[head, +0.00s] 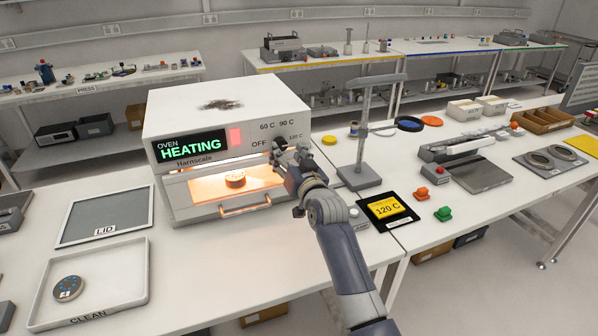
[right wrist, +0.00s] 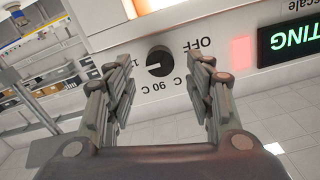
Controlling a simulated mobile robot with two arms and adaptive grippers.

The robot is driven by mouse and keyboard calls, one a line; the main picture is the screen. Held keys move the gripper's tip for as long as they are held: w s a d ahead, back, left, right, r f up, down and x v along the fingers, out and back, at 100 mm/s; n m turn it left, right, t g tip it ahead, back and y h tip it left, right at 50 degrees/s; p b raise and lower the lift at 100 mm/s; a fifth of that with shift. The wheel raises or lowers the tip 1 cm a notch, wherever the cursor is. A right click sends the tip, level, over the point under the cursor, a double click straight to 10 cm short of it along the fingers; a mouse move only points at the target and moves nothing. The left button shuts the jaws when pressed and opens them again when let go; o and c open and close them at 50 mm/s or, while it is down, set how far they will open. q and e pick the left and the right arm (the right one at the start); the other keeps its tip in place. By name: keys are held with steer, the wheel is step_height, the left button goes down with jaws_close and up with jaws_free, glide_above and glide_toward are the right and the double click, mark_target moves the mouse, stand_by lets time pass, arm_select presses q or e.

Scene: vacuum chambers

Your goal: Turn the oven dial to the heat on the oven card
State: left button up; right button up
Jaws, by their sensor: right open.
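The white oven (head: 165,135) stands on the bench, its display (head: 191,147) reading HEATING. Labels OFF, 60 C, 90 C and 120 C ring the dial; my right gripper hides the dial in the head view. The right wrist view shows the black dial (right wrist: 160,60) upside down, its pale mark appearing to point toward the partly hidden 120 C label. My right gripper (head: 290,150) is open in front of the dial, its fingers (right wrist: 160,80) apart on either side and not visibly touching it. The yellow oven card (head: 387,210) reads 120 C. My left gripper is out of view.
A small round piece (head: 235,180) sits in the glowing oven chamber above the door handle (head: 245,206). A grey stand (head: 362,150) rises close right of my arm. A LID tray (head: 105,215) and CLEAN tray (head: 125,293) lie left. Orange and green knobs lie beside the card.

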steer(key=v, duration=0.9)
